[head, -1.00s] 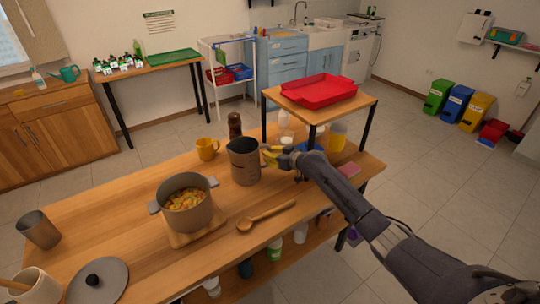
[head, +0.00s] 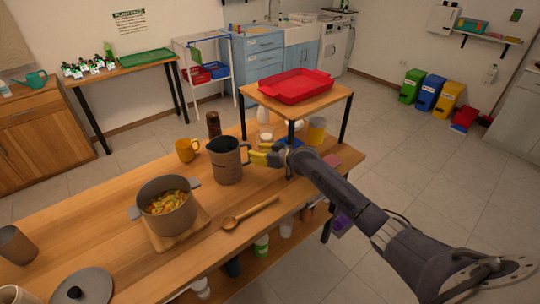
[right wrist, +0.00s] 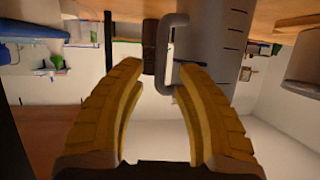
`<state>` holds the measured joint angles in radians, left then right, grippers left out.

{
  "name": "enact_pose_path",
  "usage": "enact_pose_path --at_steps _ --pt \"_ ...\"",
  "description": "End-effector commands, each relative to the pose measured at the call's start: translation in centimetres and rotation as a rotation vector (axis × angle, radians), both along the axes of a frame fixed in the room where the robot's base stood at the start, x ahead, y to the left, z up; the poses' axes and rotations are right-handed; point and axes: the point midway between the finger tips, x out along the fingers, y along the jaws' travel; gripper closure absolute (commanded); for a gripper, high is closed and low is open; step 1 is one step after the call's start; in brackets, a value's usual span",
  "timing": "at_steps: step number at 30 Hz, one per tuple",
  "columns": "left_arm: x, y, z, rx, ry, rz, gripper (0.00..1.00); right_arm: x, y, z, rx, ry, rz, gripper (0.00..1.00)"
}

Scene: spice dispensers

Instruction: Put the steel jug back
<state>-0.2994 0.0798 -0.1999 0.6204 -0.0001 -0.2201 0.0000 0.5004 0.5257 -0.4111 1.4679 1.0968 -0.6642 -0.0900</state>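The steel jug (head: 227,160), a grey cylinder with a side handle, stands upright on the wooden table (head: 110,213), right of the stew pot (head: 166,204). Its handle faces right, toward my right gripper (head: 253,154). In the right wrist view, the jug (right wrist: 212,45) appears upside down beyond the yellow fingers of this gripper (right wrist: 160,75). The fingers are apart. The jug's handle (right wrist: 166,55) is just ahead of the gap between the fingertips; I cannot tell whether they touch it. My left gripper is out of view.
A yellow mug (head: 187,150) and a dark brown grinder (head: 214,124) stand behind the jug. A wooden spoon (head: 250,213) lies in front. A raised stand (head: 330,98) with a red tray (head: 296,87) is behind my right arm. A pot lid (head: 82,287) lies at the front left.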

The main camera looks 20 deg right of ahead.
Motion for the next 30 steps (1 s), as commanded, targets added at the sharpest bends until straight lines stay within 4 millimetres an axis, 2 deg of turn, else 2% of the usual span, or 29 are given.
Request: enact_pose_path --at_steps 6,13,19,30 --pt "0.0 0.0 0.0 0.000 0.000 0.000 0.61 -3.1 -1.6 1.3 -0.003 0.000 0.001 0.68" --pt "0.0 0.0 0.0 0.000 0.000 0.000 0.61 -5.4 -2.7 2.2 -0.002 0.000 0.001 0.68" --pt "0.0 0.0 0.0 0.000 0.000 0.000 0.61 -6.2 -3.1 2.7 -0.001 0.000 0.000 0.68" --pt "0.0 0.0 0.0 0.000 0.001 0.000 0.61 -6.4 -3.1 2.7 0.000 0.000 0.001 0.68"
